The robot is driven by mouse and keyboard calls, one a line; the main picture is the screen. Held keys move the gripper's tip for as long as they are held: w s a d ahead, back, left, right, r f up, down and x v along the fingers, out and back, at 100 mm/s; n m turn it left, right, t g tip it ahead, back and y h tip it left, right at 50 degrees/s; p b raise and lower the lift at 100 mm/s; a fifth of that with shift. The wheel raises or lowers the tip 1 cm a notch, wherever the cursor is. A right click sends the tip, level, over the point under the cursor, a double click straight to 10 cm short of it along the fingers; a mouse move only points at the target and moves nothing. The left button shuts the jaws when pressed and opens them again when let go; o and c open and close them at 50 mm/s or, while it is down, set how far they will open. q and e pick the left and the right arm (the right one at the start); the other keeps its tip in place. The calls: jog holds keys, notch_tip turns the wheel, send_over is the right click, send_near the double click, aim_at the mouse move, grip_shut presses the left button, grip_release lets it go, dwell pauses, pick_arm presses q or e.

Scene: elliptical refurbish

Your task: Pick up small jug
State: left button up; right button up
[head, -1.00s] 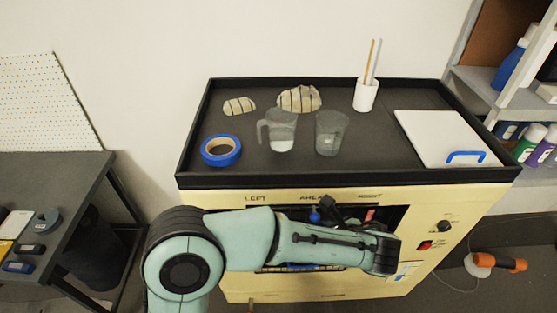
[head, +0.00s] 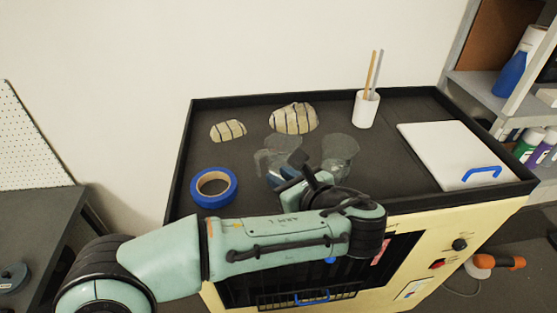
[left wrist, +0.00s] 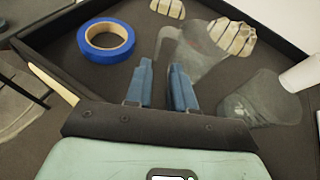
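A clear jug with a handle on its left side (head: 283,146) stands on the black tray top, partly hidden behind my left gripper (head: 286,178). It also shows in the left wrist view (left wrist: 200,48), just beyond the fingertips, with its handle in line with them. A second clear vessel (head: 340,150) stands to its right, and it also shows in the left wrist view (left wrist: 262,98). My left gripper (left wrist: 162,80) is open, with blue fingers apart and nothing visibly held between them. Whether a finger touches the jug, I cannot tell. My right gripper is not in view.
A blue tape roll (head: 213,187) lies left of the jug. Two striped stones (head: 228,130) (head: 294,118) lie behind. A white cup with sticks (head: 366,108) and a white board with a blue handle (head: 450,152) are to the right. A raised black rim (head: 195,130) borders the top.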

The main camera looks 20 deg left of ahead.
aim_at(259, 168)
pick_arm(q)
jog(key=x, duration=0.4)
jog(key=shift+a+f, duration=0.1)
jog(key=x, duration=0.5)
jog(key=shift+f+b, duration=0.35)
jog(key=shift+b, duration=0.05)
jog(key=shift+c, duration=0.3)
jog(key=shift+r, duration=0.1)
grip_shut()
